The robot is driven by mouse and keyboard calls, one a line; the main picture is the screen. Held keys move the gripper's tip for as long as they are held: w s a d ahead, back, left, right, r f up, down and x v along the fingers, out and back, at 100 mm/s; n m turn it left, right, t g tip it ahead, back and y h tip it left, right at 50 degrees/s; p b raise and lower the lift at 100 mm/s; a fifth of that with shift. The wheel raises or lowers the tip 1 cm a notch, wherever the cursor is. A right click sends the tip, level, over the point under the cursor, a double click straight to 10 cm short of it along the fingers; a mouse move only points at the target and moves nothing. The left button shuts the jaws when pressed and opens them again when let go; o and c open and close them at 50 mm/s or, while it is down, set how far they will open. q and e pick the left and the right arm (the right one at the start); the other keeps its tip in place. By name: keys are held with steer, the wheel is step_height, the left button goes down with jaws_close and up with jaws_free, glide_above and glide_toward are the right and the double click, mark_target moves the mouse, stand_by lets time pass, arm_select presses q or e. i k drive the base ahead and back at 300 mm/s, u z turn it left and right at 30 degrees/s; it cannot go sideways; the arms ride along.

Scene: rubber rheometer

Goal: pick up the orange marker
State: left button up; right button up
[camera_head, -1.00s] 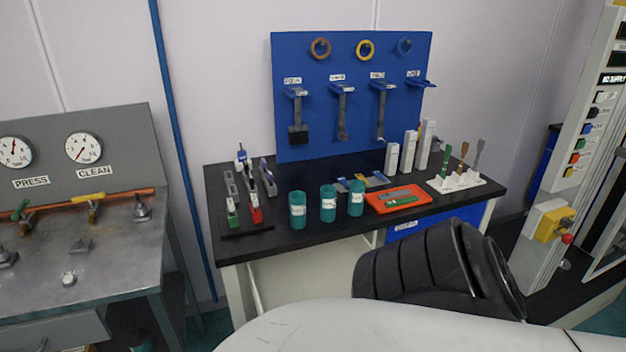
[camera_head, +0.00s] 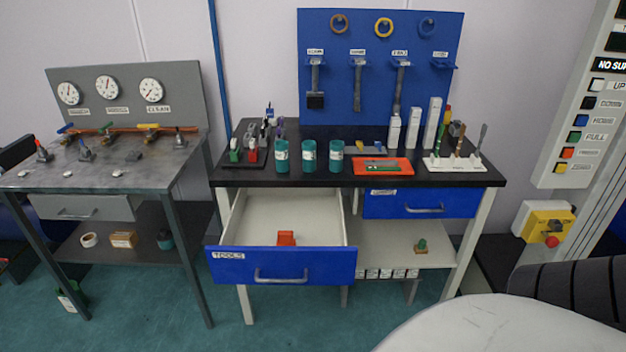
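I cannot clearly make out an orange marker. A dark rack (camera_head: 240,162) at the left of the black bench top holds several small upright items in green, red, blue and purple; they are too small to tell apart. An orange-red block (camera_head: 286,238) lies in the open drawer. Neither of my grippers is in view.
The TOOLS drawer (camera_head: 281,265) juts out from the bench (camera_head: 340,182). Three teal cups (camera_head: 308,156) stand near its front edge, beside an orange tray (camera_head: 383,166). A grey gauge table (camera_head: 100,178) stands left. A yellow switch box (camera_head: 548,226) is right.

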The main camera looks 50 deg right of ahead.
mark_target(284, 237)
steer(key=z, duration=1.6)
